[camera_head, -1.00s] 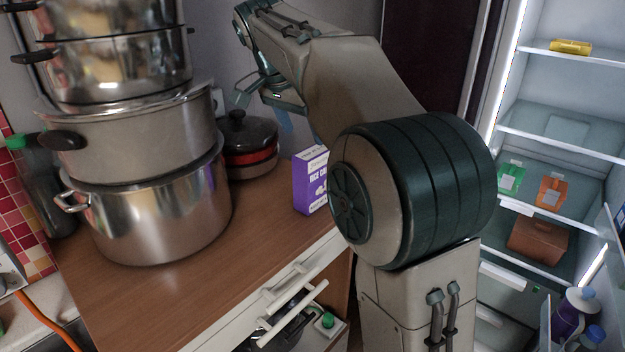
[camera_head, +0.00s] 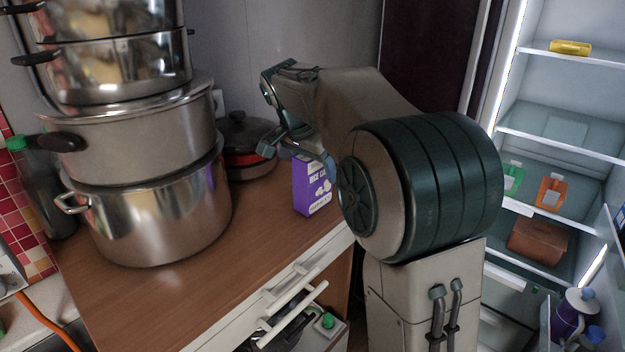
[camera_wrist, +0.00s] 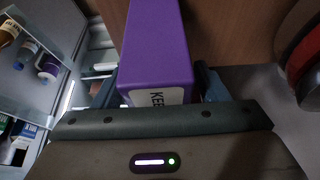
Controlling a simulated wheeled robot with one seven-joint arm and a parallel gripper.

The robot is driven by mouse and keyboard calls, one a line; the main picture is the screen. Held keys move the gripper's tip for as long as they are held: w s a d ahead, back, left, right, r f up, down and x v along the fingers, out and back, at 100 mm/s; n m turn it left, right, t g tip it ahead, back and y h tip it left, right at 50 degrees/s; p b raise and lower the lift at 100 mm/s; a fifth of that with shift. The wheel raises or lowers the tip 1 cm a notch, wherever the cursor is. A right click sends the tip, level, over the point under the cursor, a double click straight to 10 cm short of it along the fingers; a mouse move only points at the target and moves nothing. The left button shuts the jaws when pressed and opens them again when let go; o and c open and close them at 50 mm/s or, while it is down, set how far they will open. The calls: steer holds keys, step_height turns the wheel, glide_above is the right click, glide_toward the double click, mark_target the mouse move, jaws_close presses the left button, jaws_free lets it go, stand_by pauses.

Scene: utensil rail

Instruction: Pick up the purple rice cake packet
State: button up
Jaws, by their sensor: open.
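The purple rice cake packet (camera_head: 312,190) stands upright on the brown wooden counter, between the pots and my arm. My gripper (camera_head: 298,150) is low over the top of the packet in the head view, and my wrist hides part of the packet's top edge. In the wrist view the purple packet (camera_wrist: 158,45) fills the middle, between the two fingers of my open gripper (camera_wrist: 158,85). The packet's end with a white label faces the palm. I cannot tell whether either finger touches it.
A tall stack of steel pots (camera_head: 150,205) stands on the counter (camera_head: 190,290) at the left. A dark-lidded red pan (camera_head: 245,150) is behind the packet. An open fridge (camera_head: 560,130) is at the right. The counter in front of the packet is clear.

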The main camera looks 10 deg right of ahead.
steer(key=shift+r, duration=0.1)
steer(key=c, duration=1.3)
